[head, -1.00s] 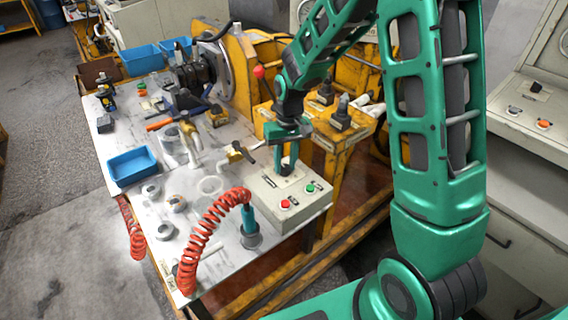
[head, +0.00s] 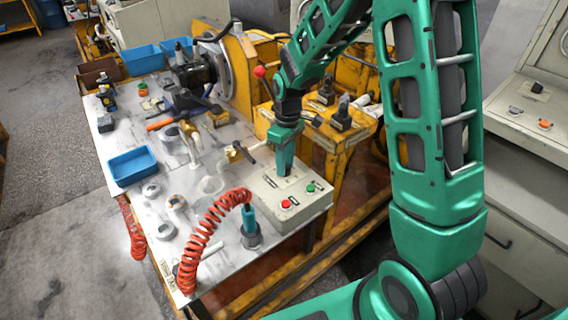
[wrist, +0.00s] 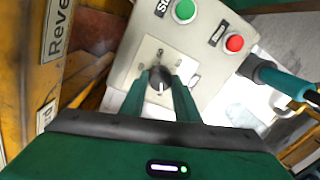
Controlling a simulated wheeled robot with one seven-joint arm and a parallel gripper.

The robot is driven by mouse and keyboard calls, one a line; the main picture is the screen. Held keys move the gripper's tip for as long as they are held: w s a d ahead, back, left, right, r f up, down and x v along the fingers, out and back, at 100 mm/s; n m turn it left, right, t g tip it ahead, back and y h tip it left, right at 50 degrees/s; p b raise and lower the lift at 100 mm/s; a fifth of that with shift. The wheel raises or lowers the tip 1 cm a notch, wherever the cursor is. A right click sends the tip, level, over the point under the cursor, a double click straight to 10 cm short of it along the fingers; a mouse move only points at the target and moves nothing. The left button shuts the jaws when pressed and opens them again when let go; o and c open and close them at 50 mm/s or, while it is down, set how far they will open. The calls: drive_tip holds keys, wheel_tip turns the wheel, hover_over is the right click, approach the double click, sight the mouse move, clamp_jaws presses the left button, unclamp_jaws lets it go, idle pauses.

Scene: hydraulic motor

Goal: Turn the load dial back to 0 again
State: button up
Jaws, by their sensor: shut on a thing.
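The load dial (wrist: 160,79) is a small dark knob on a pale square plate (wrist: 152,52) on the grey control box. In the wrist view a light mark shows on the knob's lower edge, and the scale marks on the plate are too small to read. My gripper (wrist: 161,85) has one green finger on each side of the knob and is shut on it. In the head view my gripper (head: 284,172) points down onto the box top (head: 262,188) and hides the dial.
A green button (head: 310,188) and a red button (head: 286,204) sit on the box near the dial. A red coiled hose (head: 212,222) with a teal-handled tool (head: 249,220) stands left of the box. Yellow machinery (head: 340,135) stands close behind.

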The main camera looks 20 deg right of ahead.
sight(287, 165)
drive_tip(key=shift+w, duration=0.1)
idle(0.3)
drive_tip(key=o, duration=1)
drive_tip(key=shift+o, duration=0.2)
drive_tip(key=shift+r, duration=0.1)
wheel_tip(287, 165, up, 11)
drive_tip(key=shift+w+d+f, duration=0.2)
drive_tip(key=shift+d, duration=0.05)
drive_tip(key=shift+d, duration=0.1)
